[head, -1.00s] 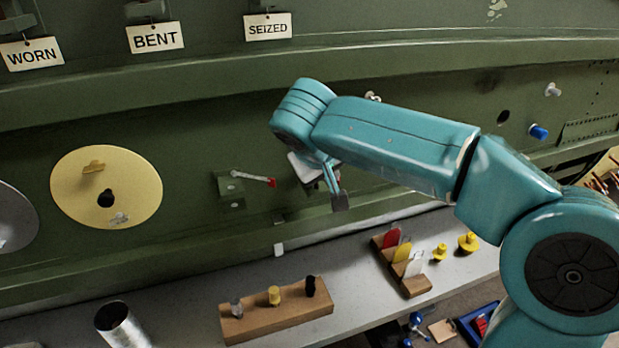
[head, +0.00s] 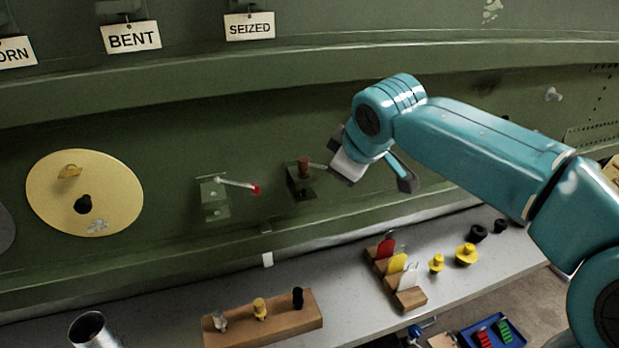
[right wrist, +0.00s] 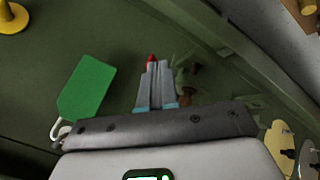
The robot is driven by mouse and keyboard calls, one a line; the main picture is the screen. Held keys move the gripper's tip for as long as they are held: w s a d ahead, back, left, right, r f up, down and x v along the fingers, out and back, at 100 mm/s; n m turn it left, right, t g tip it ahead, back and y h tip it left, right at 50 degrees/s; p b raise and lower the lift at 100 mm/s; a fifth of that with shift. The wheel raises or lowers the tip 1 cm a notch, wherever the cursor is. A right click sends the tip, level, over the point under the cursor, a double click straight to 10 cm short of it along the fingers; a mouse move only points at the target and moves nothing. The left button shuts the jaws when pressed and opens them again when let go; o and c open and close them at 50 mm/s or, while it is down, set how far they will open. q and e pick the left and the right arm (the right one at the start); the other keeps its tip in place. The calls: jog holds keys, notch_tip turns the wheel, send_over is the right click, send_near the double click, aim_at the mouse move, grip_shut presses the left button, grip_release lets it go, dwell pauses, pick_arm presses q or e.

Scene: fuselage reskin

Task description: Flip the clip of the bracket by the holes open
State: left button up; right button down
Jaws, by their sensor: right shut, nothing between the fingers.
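The left bracket (head: 213,197) has a pale clip with a red tip (head: 255,189) pointing right. The right bracket (head: 300,186) has a brown upright piece and a thin grey clip (head: 318,166) running right, its end hidden behind my gripper. My right gripper (head: 349,166) is just right of that bracket, its fingertips mostly hidden in the head view. In the right wrist view the fingers (right wrist: 155,87) are shut and empty, with a red tip (right wrist: 152,59) just beyond them. I cannot tell whether they touch. My left gripper is out of view.
A green tag (right wrist: 87,88) hangs beside the fingers in the right wrist view. Below the wall, a grey bench (head: 352,262) carries a wooden block (head: 262,333) with plugs and a rack (head: 410,299) of coloured tags. A yellow disc (head: 120,190) is at left.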

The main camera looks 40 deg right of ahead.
jog(key=shift+w+a, duration=0.6)
jog(key=shift+a, duration=0.25)
